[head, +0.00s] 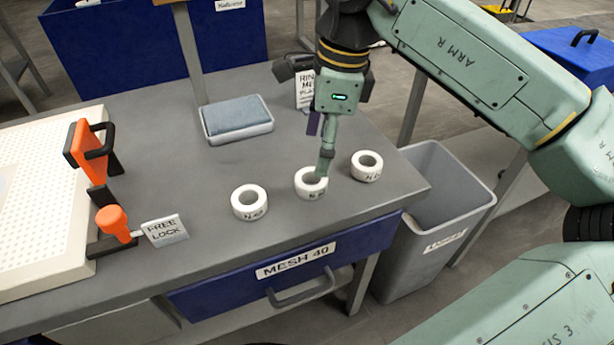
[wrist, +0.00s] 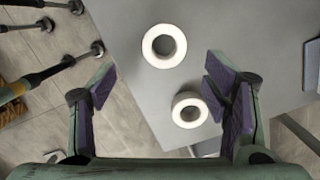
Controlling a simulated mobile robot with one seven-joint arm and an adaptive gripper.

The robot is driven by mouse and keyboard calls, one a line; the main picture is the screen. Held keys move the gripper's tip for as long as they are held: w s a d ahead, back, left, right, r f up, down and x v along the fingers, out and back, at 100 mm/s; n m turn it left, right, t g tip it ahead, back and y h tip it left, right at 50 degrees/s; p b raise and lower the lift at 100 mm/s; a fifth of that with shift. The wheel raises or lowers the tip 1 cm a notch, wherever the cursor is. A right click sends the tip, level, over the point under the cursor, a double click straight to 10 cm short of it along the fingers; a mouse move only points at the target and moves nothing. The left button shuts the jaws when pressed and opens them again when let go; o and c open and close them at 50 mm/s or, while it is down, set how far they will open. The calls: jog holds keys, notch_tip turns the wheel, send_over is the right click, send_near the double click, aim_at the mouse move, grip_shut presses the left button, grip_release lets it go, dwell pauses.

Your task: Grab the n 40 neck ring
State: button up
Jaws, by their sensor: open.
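Three white neck rings stand in a loose row near the table's front right: a left ring (head: 249,202), a middle ring (head: 309,187) and a right ring (head: 367,167). Each has a dark label starting with N; the left one looks like N 40, but the print is too small to be sure. My gripper (head: 326,160) points down, its fingers overlapping the middle ring's far right side in the head view. In the wrist view the gripper (wrist: 158,92) is open and empty. One ring (wrist: 188,110) shows between the fingers near the right one, another (wrist: 164,46) beyond; I cannot match them to the row.
A tray (head: 239,135) with a blue-grey pad lies behind the rings. A small sign (head: 304,88) stands behind my gripper. An orange-handled clamp (head: 90,150) and white perforated plate (head: 35,185) are left. A grey bin (head: 440,225) stands right of the table edge.

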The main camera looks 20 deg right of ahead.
aim_at(313, 173)
jog(key=f, duration=0.2)
jog(key=f+p, duration=0.1)
jog(key=f, duration=0.2)
jog(key=w+a+f, duration=0.1)
jog(key=f, duration=0.1)
jog(key=shift+f, duration=0.25)
jog(key=c, duration=1.2)
